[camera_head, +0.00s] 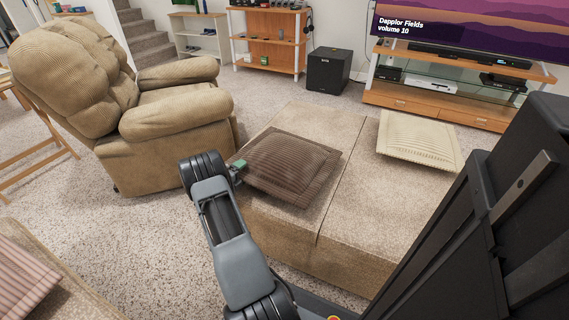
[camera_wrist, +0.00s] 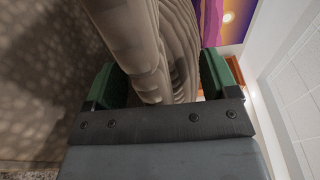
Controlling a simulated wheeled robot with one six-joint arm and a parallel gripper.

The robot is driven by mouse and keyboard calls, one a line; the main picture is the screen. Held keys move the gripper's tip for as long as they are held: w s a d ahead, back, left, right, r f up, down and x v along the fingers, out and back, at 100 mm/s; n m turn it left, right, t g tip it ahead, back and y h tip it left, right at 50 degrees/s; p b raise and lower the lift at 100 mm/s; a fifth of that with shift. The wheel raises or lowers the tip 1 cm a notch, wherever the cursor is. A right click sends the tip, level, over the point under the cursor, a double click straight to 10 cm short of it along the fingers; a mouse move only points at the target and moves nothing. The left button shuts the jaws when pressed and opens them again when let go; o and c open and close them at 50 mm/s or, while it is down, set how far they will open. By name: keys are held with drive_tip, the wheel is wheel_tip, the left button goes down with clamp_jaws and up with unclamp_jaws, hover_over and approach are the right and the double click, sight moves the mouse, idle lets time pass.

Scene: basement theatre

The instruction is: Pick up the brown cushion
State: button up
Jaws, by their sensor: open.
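The brown cushion (camera_head: 287,166) lies flat on the beige ottoman (camera_head: 372,210), near its left edge. My gripper (camera_head: 240,165) is at the cushion's left corner in the head view, with a green finger showing there. In the wrist view my gripper (camera_wrist: 165,85) has its two green fingers apart, one on each side of the cushion (camera_wrist: 150,50), whose edge lies between them. I cannot tell whether the fingers touch it. The cushion's far part is out of the wrist view.
A cream cushion (camera_head: 418,138) lies on the ottoman's right part. A brown recliner (camera_head: 180,120) stands close on the left. A striped cushion (camera_head: 22,280) is at lower left. A black speaker (camera_head: 328,70) and a TV stand (camera_head: 440,98) are behind.

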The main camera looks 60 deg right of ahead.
drive_tip(key=shift+c, duration=0.3)
drive_tip(key=c, duration=1.2)
drive_tip(key=shift+r, duration=0.1)
